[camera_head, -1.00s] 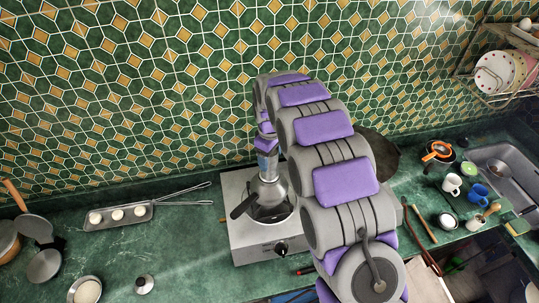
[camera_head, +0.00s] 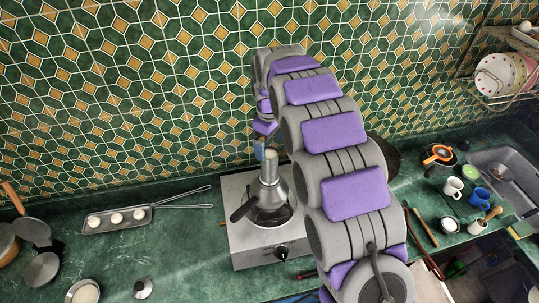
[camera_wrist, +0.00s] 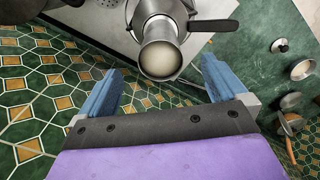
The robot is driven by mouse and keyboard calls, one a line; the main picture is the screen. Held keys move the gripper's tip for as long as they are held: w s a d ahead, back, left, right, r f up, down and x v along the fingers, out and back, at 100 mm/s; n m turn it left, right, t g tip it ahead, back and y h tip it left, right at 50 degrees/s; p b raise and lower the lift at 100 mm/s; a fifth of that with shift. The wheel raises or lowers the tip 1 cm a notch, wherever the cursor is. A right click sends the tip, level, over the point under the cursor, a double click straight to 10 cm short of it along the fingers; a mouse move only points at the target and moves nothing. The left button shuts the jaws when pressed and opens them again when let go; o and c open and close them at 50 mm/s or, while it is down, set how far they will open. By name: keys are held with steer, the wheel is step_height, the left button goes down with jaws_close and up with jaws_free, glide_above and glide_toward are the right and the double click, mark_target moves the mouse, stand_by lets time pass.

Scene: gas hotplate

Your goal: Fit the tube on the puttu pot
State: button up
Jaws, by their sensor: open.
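The metal tube (camera_head: 271,167) stands upright on top of the puttu pot (camera_head: 270,197), which sits on the gas hotplate (camera_head: 240,245). The pot's black handle points to the lower left. In the wrist view the tube (camera_wrist: 160,60) shows its round end with pale white filling, and the pot (camera_wrist: 150,8) is behind it. My gripper (camera_wrist: 161,70) is open and empty, its two blue fingers apart on either side of the tube's end in that view. In the head view the fingers (camera_head: 259,152) are just behind and left of the tube's top, seemingly clear of it.
A long-handled tray (camera_head: 118,218) with white pieces lies left of the hotplate. A bowl (camera_head: 84,291) and small lid (camera_head: 143,288) are at the front left. Mugs (camera_head: 453,187) and a sink (camera_head: 505,170) are on the right. The tiled wall stands close behind.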

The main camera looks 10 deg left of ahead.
step_height(320, 180, up, 10)
steer(key=shift+f+b, duration=0.15)
steer(key=shift+b, duration=0.15)
stand_by(0.5)
steer(key=s+d+f+m+b, duration=0.2)
steer(key=s+d+m+b, duration=0.2)
steer(key=s+d, duration=0.4)
steer(key=s+d+f+m+b, duration=0.3)
steer(key=s+d+b, duration=0.25)
steer(key=d, duration=0.45)
steer(key=s+d+f+m+b, duration=0.2)
steer(key=s+f, duration=0.3)
steer(key=s, duration=0.4)
steer(key=s+d+f+m+g+b, duration=0.1)
steer(key=s+d+f+m+b, duration=0.1)
steer(key=s+f, duration=0.4)
steer(key=s+d+f+m+b, duration=0.2)
steer(key=s+d+f, duration=0.3)
steer(key=s, duration=0.7)
steer(key=shift+d+f+m+g+b, duration=0.15)
steer(key=shift+d+m+g+b, duration=0.2)
steer(key=shift+b, duration=0.4)
